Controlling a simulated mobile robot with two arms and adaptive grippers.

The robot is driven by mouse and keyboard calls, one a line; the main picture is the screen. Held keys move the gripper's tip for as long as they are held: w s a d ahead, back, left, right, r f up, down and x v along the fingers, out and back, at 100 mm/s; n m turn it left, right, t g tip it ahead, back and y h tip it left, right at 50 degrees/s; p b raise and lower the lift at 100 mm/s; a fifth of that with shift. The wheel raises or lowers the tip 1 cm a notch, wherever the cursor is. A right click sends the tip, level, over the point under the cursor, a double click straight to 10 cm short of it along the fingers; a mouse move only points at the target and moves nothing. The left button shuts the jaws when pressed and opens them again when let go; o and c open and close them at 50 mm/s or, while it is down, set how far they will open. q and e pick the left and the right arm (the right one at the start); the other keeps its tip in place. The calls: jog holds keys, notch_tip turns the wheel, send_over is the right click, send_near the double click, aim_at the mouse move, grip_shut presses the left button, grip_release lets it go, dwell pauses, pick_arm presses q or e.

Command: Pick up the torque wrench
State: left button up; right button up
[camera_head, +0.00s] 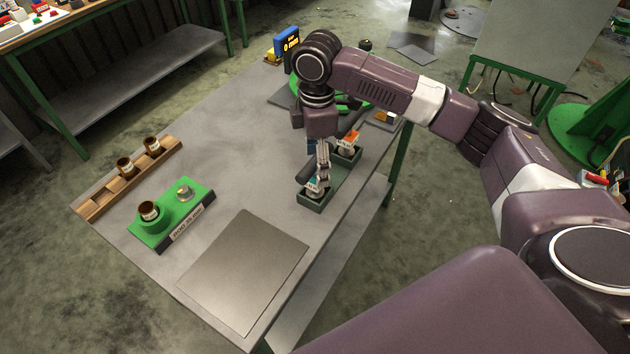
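My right arm reaches in from the right over the table, and its gripper (322,170) points down at the near dark green holder (318,202). A tool with a teal marking (314,186) shows at the gripper's fingertips, in or just above this holder. A second tool with an orange top (349,138) stands in the farther part of the holder, behind the gripper. I cannot tell which of the two is the torque wrench. The arm hides part of both, and whether the fingers are closed on the teal-marked tool is not clear. My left gripper is out of view.
A green fixture (170,228) with a brown jar and a metal part stands at the left. A wooden rack (128,182) with brown jars lies behind it. A bare grey plate (243,268) covers the near table. A blue display (287,44) stands at the back.

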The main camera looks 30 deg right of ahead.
aim_at(315, 180)
jog(key=shift+s+f, duration=0.1)
jog(key=shift+f, duration=0.4)
jog(key=f+p, duration=0.1)
jog(key=f, duration=0.3)
jog(key=shift+a+f+p, duration=0.2)
jog(key=shift+f+p, duration=0.05)
jog(key=shift+p, duration=0.1)
jog(key=shift+f, duration=0.55)
jog(key=c, duration=1.5)
jog(key=shift+r, duration=0.1)
jog(key=shift+c, duration=0.5)
